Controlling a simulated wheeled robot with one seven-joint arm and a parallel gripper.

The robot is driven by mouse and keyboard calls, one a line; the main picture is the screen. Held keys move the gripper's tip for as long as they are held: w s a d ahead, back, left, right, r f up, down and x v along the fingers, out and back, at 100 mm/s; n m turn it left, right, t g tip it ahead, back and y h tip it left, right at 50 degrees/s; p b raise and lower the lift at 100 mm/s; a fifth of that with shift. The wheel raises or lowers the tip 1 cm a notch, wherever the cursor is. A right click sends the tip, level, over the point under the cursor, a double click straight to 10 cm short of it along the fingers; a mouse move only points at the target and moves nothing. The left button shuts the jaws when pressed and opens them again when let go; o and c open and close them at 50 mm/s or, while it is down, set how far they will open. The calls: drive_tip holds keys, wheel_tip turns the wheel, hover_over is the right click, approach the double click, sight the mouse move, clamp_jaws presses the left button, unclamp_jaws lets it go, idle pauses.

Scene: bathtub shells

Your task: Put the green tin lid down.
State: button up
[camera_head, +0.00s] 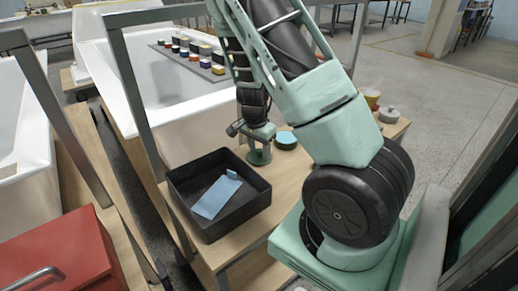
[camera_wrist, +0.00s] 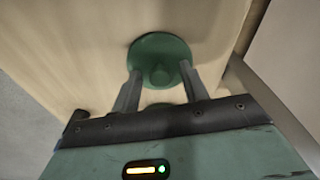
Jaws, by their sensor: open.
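The green tin lid (camera_head: 260,158) lies flat on the wooden table, just right of the black tray. In the wrist view the lid (camera_wrist: 160,50) is a round green disc with a raised knob in its middle. My gripper (camera_head: 259,143) is directly above the lid. Its two fingers (camera_wrist: 161,75) are open, one on each side of the knob, with a visible gap. Whether the fingertips touch the lid's top cannot be told.
The black tray (camera_head: 177,194) holds a light blue object (camera_head: 216,196). A grey round object (camera_head: 389,115) and a yellow-and-red pot (camera_head: 371,97) stand at the table's far right. A metal post (camera_head: 131,75) rises left of the table. A red box (camera_head: 60,262) is at lower left.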

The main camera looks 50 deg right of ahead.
sight(256, 159)
wheel_tip(256, 159, up, 12)
drive_tip(key=a+p, duration=0.2)
drive_tip(key=p, duration=0.2)
drive_tip(key=a+r+n+y, duration=0.15)
drive_tip(key=a+n, duration=0.35)
drive_tip(key=a, duration=0.6)
drive_tip(key=a+r+n+y, duration=0.15)
drive_tip(key=a+n, duration=0.45)
drive_tip(key=a, duration=0.6)
drive_tip(key=s+a+r+n, duration=0.3)
drive_tip(key=s+a+n, duration=0.4)
drive_tip(key=s, duration=0.1)
drive_tip(key=s+a+r+n+h, duration=0.1)
drive_tip(key=s+a+r+n, duration=0.2)
drive_tip(key=s+a+n, duration=0.5)
drive_tip(key=shift+s+a, duration=0.2)
drive_tip(key=shift+s, duration=0.4)
